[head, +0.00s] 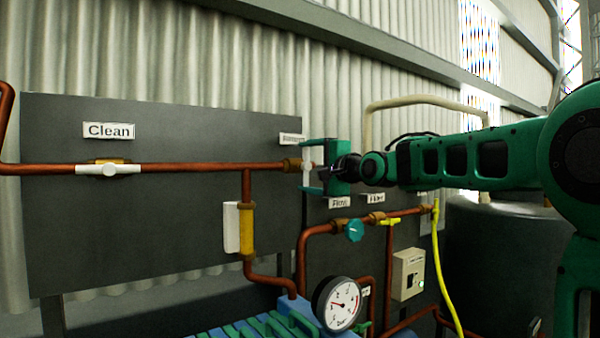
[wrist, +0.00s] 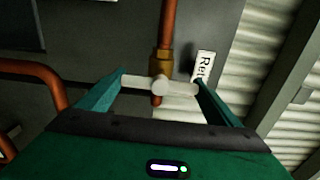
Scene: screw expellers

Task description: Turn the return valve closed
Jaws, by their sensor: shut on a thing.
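The return valve is a brass body (wrist: 162,62) on a copper pipe, with a white lever handle (wrist: 178,88). The handle lies crosswise to the pipe. In the head view the handle (head: 307,173) stands upright at the right end of the horizontal pipe, partly hidden by my gripper. My green gripper (head: 311,168) spans the handle, one finger above and one below. In the wrist view a finger is at each end of the handle, holding it lengthwise between them. A white label starting "Ret" (wrist: 203,66) is beside the valve.
A "Clean" label (head: 109,130) is above another white-handled valve (head: 108,169) at left. Below my arm are a teal valve knob (head: 355,231), a yellow-handled valve (head: 389,221), a yellow hose (head: 447,270) and a pressure gauge (head: 338,303). A dark panel (head: 65,230) backs the pipes.

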